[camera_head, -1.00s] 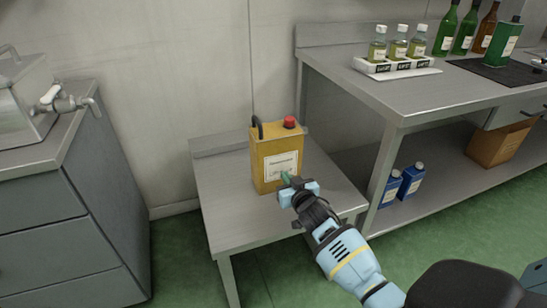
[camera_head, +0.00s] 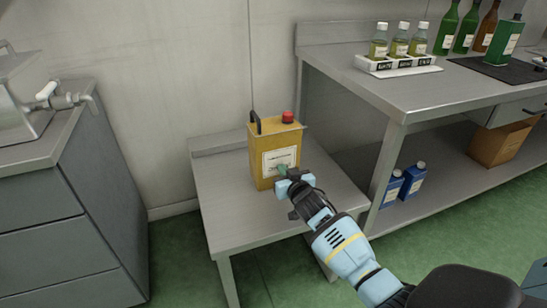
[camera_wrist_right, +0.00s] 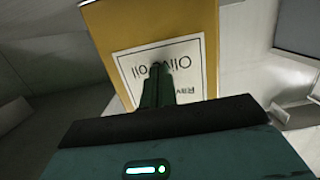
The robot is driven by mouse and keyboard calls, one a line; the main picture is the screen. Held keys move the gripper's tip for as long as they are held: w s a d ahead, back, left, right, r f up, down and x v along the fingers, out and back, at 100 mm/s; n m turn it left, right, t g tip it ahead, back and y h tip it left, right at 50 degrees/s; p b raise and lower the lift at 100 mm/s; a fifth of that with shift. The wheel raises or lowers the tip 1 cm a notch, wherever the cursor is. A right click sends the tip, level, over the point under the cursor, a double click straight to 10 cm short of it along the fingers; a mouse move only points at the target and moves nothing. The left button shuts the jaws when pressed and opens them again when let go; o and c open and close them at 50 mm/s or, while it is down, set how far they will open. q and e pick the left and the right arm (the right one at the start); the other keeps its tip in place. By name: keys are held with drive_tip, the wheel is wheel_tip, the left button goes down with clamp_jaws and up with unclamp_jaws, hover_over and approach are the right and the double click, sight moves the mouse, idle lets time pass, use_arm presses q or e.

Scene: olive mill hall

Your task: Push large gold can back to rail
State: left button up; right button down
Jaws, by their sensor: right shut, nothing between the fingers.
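The large gold can (camera_head: 262,135), with a red cap, a dark handle and a white label, stands upright on the low metal table (camera_head: 232,220). A raised rail (camera_head: 212,145) runs along the table's back edge behind it. My right gripper (camera_head: 283,170) is shut and empty, its fingertips at the front label of the can. In the right wrist view the shut fingers (camera_wrist_right: 158,85) overlap the label on the gold can (camera_wrist_right: 110,30), and they appear to touch it. The can hides part of the rail. My left gripper is not in view.
A higher steel bench (camera_head: 400,100) stands at the right, with a white rack (camera_head: 395,66) of small bottles. Blue containers (camera_head: 413,180) and a cardboard box (camera_head: 500,145) sit on its lower shelf. A grey cabinet (camera_head: 50,215) with a tap is at the left.

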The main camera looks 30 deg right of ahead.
sight(277, 161)
drive_tip(key=shift+r+b+x, duration=0.15)
drive_tip(key=shift+b+x, duration=0.25)
drive_tip(key=shift+x, duration=0.25)
drive_tip(key=shift+r+b+x, duration=0.15)
drive_tip(key=shift+b+x, duration=0.2)
drive_tip(key=shift+x, duration=0.3)
drive_tip(key=shift+b+x, duration=0.7)
drive_tip(key=shift+x, duration=0.4)
drive_tip(key=shift+w+r, duration=0.15)
drive_tip(key=shift+w, duration=0.25)
drive_tip(key=shift+s+a, duration=0.1)
drive_tip(key=shift+s, duration=0.2)
use_arm(q)
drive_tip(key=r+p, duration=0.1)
drive_tip(key=p, duration=0.1)
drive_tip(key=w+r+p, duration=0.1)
drive_tip(key=p, duration=0.2)
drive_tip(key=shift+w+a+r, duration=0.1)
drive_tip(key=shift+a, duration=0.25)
use_arm(e)
drive_tip(key=v, duration=0.4)
drive_tip(key=f+v, duration=0.1)
drive_tip(key=v, duration=0.1)
drive_tip(key=shift+s, duration=0.3)
drive_tip(key=shift+s+f, duration=0.1)
